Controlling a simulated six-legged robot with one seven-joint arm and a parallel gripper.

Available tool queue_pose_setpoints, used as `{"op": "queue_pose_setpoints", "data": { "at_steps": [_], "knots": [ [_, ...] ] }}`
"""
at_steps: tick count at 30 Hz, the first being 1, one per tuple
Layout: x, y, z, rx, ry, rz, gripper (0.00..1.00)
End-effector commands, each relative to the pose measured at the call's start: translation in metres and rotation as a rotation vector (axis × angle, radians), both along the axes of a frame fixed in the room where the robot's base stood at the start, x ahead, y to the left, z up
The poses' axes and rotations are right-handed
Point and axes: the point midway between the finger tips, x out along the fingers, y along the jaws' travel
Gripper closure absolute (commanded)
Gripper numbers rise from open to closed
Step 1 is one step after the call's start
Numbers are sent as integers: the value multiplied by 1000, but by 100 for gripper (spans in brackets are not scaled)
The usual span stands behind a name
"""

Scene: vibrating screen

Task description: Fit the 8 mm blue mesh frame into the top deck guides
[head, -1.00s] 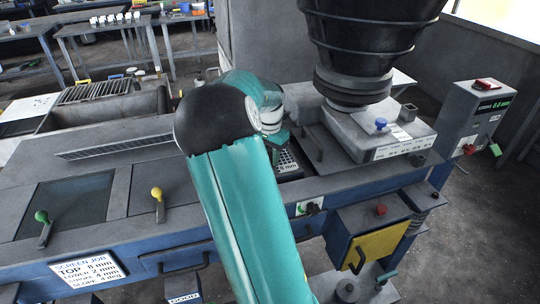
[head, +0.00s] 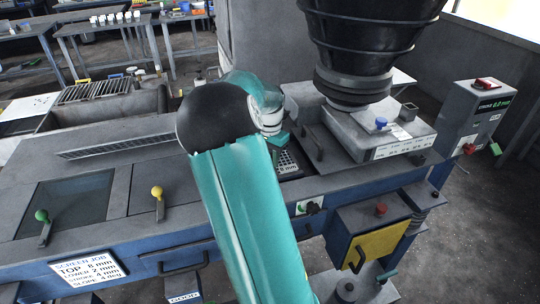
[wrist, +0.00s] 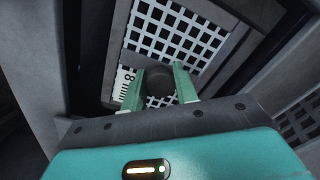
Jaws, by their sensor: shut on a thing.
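The 8 mm mesh frame shows in the wrist view (wrist: 190,38) as a pale grid with square dark holes and a white "8 mm" label. No blue is clear on it. In the head view the mesh (head: 288,160) sits in an opening of the screen's top deck, partly hidden by my arm. My gripper (wrist: 160,88) is shut on a dark rounded grip at the labelled end of the frame. In the head view only a bit of my gripper (head: 281,138) shows. The guides are not clearly seen, so I cannot tell how the frame sits in them.
A black feed hopper (head: 372,45) hangs over a grey box (head: 385,135) right of the opening. A yellow-knobbed lever (head: 157,193) and a green-knobbed lever (head: 41,216) stand on the left deck. A control box (head: 478,120) stands far right.

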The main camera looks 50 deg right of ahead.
Motion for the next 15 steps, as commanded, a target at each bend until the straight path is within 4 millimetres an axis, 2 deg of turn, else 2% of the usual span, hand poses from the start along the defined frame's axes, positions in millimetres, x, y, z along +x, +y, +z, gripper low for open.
{"op": "queue_pose_setpoints", "data": {
  "at_steps": [15],
  "knots": [
    [0,0,-12,0,0,0,100]
  ]
}}
